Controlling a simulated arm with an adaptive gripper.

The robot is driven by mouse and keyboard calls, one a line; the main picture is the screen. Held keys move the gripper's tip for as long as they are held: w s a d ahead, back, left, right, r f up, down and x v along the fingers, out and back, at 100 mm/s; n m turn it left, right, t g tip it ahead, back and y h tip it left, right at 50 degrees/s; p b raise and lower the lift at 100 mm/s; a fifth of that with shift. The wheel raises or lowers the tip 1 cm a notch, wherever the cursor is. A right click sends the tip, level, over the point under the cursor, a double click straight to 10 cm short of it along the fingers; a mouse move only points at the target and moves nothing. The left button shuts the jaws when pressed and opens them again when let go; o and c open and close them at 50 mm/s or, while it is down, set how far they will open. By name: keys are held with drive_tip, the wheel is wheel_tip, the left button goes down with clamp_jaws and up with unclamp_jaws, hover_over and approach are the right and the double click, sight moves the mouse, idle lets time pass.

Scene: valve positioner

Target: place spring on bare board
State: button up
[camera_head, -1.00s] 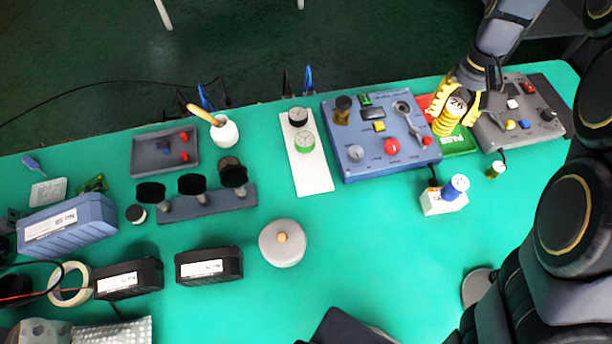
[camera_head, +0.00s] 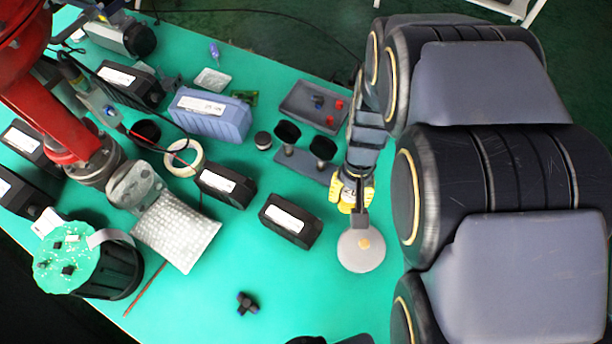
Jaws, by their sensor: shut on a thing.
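My gripper (camera_head: 352,208) hangs just above and behind the grey round lid with a tan knob (camera_head: 350,262), in the right middle of the head view. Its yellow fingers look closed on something.
The blue box (camera_head: 210,117), black boxes (camera_head: 290,222), a tape roll (camera_head: 184,158), a holder with dark round pads (camera_head: 300,165) and a grey tray (camera_head: 314,105) stand nearby. A red arm (camera_head: 60,130) reaches in at left. The mat's front middle is mostly clear.

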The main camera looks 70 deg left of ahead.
drive_tip(key=shift+s+f, duration=0.25)
drive_tip(key=shift+f, duration=0.2)
drive_tip(key=shift+a+f, duration=0.1)
drive_tip(key=shift+f, duration=3.5)
drive_tip(key=shift+f, duration=0.15)
drive_tip(key=o, duration=1)
drive_tip(key=r, duration=0.8)
drive_tip(key=a+r, duration=0.1)
drive_tip(key=r, duration=0.3)
drive_tip(key=shift+w+a+r, duration=0.1)
drive_tip(key=shift+w, duration=0.2)
